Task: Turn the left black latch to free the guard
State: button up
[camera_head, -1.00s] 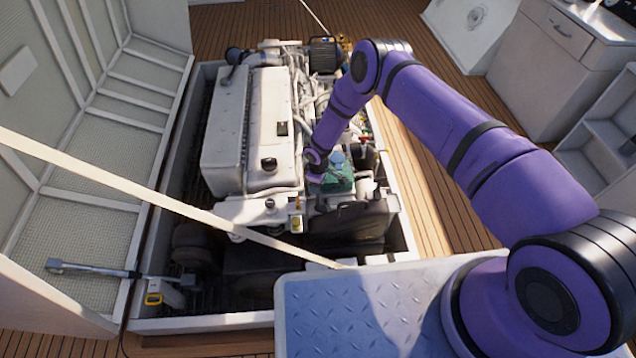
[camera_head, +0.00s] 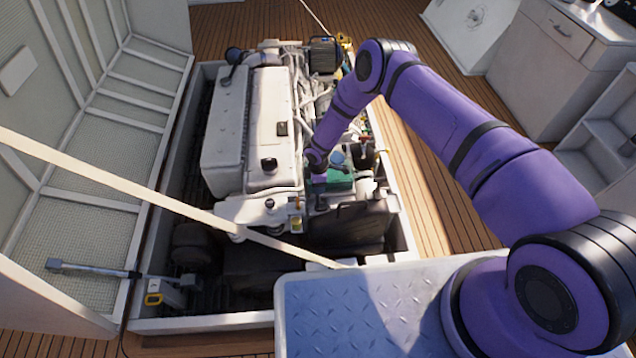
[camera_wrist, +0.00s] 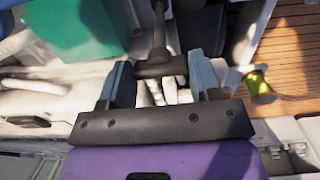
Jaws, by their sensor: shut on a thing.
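A black T-shaped latch (camera_wrist: 160,67) shows in the wrist view, with its crossbar between the two blue-grey fingers and a thin stem running up from it. My gripper (camera_wrist: 160,72) is shut on this crossbar, one finger at each end. In the head view my gripper (camera_head: 319,185) is low at the engine's near right side, beside a green box; its fingers are too small to make out there. Whether this is the left latch, and which part is the guard, I cannot tell.
The green box (camera_wrist: 78,28) is close by at the upper left of the wrist view. A yellow-green cylinder (camera_wrist: 258,83) stands right of the fingers. The white engine (camera_head: 225,130) fills the hatch. A slanting pale strut (camera_head: 170,205) crosses in front on the left.

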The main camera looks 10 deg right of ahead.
jog(key=o, duration=0.9)
notch_tip(320, 180, up, 11)
jog(key=shift+f, duration=0.1)
dwell(0.6)
